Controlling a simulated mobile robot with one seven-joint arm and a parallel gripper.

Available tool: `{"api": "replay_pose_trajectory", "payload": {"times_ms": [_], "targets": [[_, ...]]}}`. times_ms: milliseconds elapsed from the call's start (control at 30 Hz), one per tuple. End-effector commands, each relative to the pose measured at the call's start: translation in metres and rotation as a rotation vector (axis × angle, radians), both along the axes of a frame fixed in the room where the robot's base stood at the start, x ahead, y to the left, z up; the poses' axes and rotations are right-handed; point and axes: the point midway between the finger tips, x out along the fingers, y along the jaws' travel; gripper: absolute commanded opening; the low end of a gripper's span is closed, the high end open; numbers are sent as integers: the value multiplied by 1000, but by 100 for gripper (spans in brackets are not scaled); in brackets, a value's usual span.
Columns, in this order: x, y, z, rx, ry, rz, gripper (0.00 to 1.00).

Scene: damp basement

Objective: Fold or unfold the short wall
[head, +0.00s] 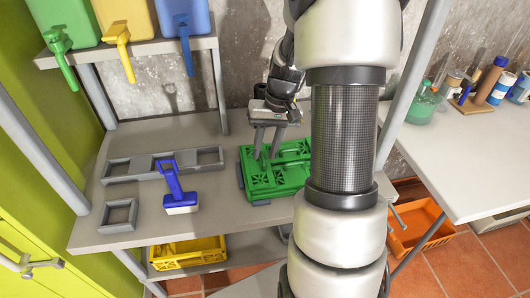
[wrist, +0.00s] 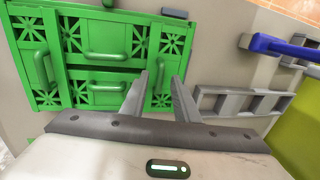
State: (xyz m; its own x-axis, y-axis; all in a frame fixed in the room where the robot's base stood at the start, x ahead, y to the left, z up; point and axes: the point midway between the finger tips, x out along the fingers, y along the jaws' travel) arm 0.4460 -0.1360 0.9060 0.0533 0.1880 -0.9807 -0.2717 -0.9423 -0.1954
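A green crate (head: 262,185) with latticed walls and loop handles lies low on the grey shelf, its panels looking folded flat. In the wrist view the crate (wrist: 100,50) fills the upper left, with several handles showing on its panels. My gripper (head: 266,157) points down over the crate, its two fingers apart. In the wrist view the gripper (wrist: 160,78) is open, with the left finger over the crate's edge and the right finger beside it. I see nothing held between the fingers. I cannot tell whether a finger touches the crate. My arm hides part of the crate's right side.
Grey frames (head: 165,165) and a blue-handled brush (head: 180,197) lie left of the crate. A yellow crate (head: 187,253) sits on the lower shelf and an orange crate (head: 420,228) on the floor at right. Colored containers (head: 125,20) stand on the upper shelf.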

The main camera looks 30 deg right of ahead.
Motion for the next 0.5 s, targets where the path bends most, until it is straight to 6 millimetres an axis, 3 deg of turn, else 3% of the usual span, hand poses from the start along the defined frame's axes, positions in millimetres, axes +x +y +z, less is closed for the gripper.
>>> {"api": "replay_pose_trajectory", "payload": {"times_ms": [367, 500], "targets": [[1, 2, -7, 0, -1, 1, 28], [1, 2, -7, 0, -1, 1, 8]]}}
